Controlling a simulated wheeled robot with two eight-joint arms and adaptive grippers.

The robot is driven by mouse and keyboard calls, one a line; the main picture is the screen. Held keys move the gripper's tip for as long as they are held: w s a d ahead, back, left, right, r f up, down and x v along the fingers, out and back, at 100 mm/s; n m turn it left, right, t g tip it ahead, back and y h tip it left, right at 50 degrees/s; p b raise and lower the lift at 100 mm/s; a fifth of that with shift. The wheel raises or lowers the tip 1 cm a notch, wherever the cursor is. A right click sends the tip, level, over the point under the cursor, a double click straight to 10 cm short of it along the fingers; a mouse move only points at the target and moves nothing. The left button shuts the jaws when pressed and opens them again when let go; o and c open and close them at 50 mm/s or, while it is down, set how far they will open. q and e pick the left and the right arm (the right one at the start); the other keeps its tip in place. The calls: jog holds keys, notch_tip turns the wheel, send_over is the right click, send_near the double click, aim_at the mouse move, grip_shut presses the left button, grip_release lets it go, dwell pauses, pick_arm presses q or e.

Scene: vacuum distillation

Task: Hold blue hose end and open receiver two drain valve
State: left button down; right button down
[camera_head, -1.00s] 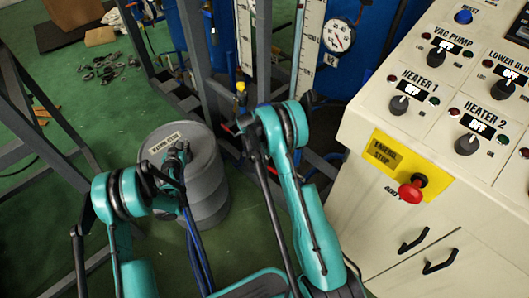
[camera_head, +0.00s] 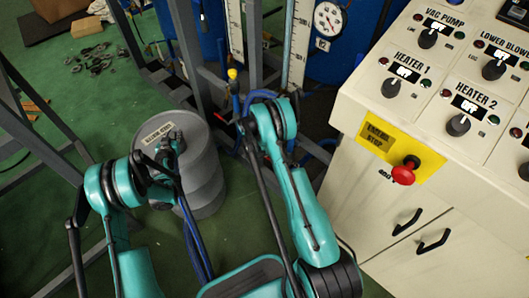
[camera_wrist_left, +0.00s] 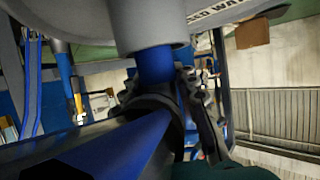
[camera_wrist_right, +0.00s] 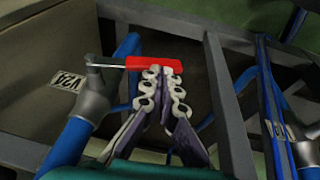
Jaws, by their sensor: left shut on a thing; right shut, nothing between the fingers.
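In the left wrist view my left gripper (camera_wrist_left: 175,95) is shut on the blue hose end (camera_wrist_left: 155,64), whose upper end meets a grey cylindrical part. In the head view this gripper (camera_head: 172,150) is over the grey drum's top. In the right wrist view my right gripper (camera_wrist_right: 162,78) is shut and empty. Its fingertips are at the right end of a red valve handle (camera_wrist_right: 152,63); whether they touch cannot be told. The handle joins a grey valve body (camera_wrist_right: 92,100) with a labelled tag beside it. The red handle also shows in the head view (camera_head: 221,116). My right arm mostly hides the right gripper there.
The grey waste drum (camera_head: 205,185) stands on the green floor between my arms. A steel frame with blue hoses and a gauge (camera_head: 328,19) stands behind. The control cabinet (camera_head: 350,190) with a red emergency stop (camera_head: 404,172) is close on the right.

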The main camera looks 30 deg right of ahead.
jog(key=shift+w+f, duration=0.1)
jog(key=shift+f, duration=0.4)
jog(key=shift+s+d+f, duration=0.1)
jog(key=shift+s+f, duration=0.1)
jog(key=shift+f, duration=0.75)
jog(key=shift+s+d+f, duration=0.1)
jog(key=shift+s+f, duration=0.1)
jog(key=shift+f, duration=0.8)
jog(key=shift+s+f, duration=0.2)
jog(key=shift+f, duration=0.75)
jog(key=shift+s+f, duration=0.1)
jog(key=w+a+r, duration=0.6)
jog(key=w+r, duration=0.2)
jog(key=w, duration=0.1)
jog(key=shift+r, duration=0.35)
